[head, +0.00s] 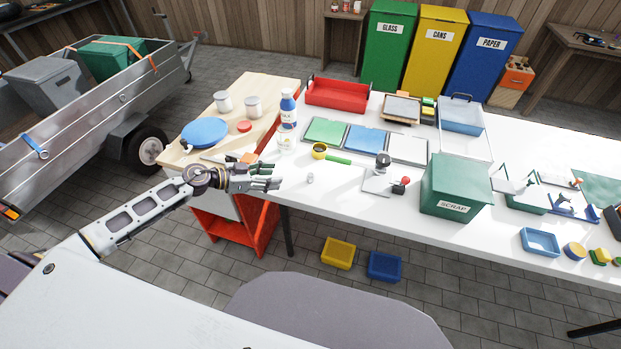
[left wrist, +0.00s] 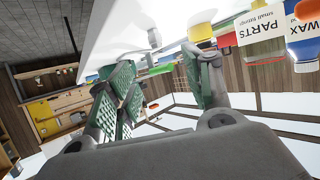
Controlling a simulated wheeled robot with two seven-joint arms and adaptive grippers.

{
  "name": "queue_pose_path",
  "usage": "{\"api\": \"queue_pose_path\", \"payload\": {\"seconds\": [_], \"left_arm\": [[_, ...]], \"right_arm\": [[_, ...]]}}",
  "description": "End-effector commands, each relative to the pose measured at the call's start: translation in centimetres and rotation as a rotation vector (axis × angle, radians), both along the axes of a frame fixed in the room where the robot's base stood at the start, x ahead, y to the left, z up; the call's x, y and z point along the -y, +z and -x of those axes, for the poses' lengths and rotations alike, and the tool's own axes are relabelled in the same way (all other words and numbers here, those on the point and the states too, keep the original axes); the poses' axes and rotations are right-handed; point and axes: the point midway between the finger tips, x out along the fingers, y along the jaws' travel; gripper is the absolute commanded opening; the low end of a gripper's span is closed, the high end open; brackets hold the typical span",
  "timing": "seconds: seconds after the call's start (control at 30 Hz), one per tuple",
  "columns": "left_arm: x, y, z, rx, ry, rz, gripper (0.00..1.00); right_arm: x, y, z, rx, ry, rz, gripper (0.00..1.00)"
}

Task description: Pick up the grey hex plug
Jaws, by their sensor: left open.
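A small grey plug (head: 310,178) stands on the white table near its front edge, left of the middle. My left gripper (head: 268,179) is open and to the left of the plug, apart from it, with its fingers pointing right toward it. In the left wrist view a small grey piece (left wrist: 154,38), which looks like the plug, shows on the white surface beyond the open green-padded fingers (left wrist: 165,85). Nothing is between the fingers. My right gripper is not in view.
A grey stand with a red knob (head: 385,182) and the green scrap bin (head: 456,185) are to the right. The table around the plug is clear.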

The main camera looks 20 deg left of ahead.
Motion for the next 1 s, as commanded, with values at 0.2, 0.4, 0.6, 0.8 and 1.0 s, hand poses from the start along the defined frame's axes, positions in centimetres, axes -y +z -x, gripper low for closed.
{"api": "queue_pose_path", "payload": {"seconds": [0.2,0.4,0.6,0.8,1.0], "left_arm": [[0.0,0.0,0.0,0.002,0.002,0.001,0.51],[0.4,-0.2,-0.5,0.004,0.002,0.001,0.51],[1.3,-0.7,-1.3,0.004,0.003,0.003,0.51],[2.4,-1.3,-2.3,0.004,0.003,0.002,0.51],[3.6,-1.9,-3.3,0.004,0.003,0.004,0.51]], "right_arm": [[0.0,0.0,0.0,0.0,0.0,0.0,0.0],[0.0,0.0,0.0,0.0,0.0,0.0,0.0],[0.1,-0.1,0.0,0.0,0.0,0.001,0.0],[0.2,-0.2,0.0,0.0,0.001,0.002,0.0],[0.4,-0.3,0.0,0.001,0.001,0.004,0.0]]}}
